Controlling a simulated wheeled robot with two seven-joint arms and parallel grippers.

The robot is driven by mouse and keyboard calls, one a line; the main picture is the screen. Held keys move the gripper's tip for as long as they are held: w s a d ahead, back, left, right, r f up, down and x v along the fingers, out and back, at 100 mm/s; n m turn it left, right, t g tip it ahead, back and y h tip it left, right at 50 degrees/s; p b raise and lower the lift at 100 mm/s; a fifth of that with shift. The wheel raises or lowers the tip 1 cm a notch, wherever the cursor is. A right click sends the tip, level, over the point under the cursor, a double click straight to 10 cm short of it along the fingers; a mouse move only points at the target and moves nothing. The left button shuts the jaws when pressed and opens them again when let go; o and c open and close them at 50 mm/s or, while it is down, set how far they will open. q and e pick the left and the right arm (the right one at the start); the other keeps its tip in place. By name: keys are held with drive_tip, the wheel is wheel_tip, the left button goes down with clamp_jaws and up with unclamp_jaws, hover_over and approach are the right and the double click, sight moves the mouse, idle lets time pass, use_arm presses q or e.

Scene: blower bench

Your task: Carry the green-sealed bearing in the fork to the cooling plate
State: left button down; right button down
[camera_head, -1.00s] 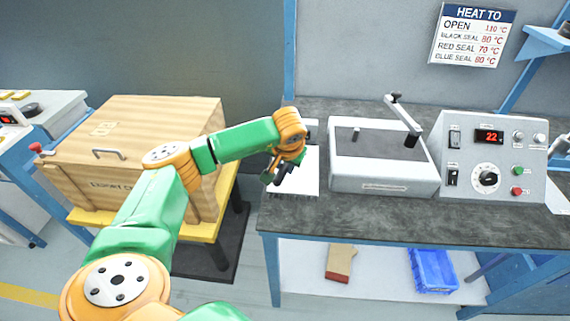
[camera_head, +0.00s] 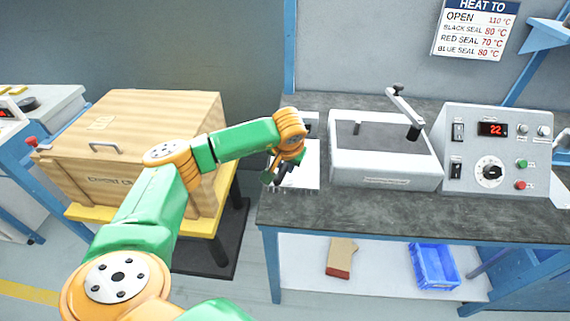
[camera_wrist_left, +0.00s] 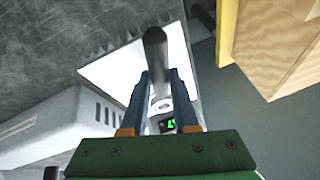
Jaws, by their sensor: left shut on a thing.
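My left gripper (camera_head: 274,179) is low over the left end of the bench, in front of a white square sheet or plate (camera_head: 309,172). In the left wrist view its blue fingers (camera_wrist_left: 160,76) are shut on a dark rounded bar (camera_wrist_left: 155,45), which looks like the fork's handle. A small display with green digits (camera_wrist_left: 171,125) shows between the fingers near the palm. The white square (camera_wrist_left: 110,72) lies beyond the fingers there too. I cannot make out the green-sealed bearing or the fork's prongs. I cannot tell for sure which surface is the cooling plate. My right gripper is out of view.
A grey-white heater box (camera_head: 385,181) with a raised lever (camera_head: 405,107) stands right of the white square. A control panel (camera_head: 492,150) reading 22 is farther right. A wooden crate (camera_head: 85,180) stands left of the bench. A blue bin (camera_head: 434,268) sits on the lower shelf.

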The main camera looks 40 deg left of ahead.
use_arm(q)
drive_tip(key=c, duration=0.6)
unclamp_jaws()
drive_tip(key=v, duration=0.7)
drive_tip(key=shift+d+b, duration=0.15)
drive_tip(key=shift+b, duration=0.25)
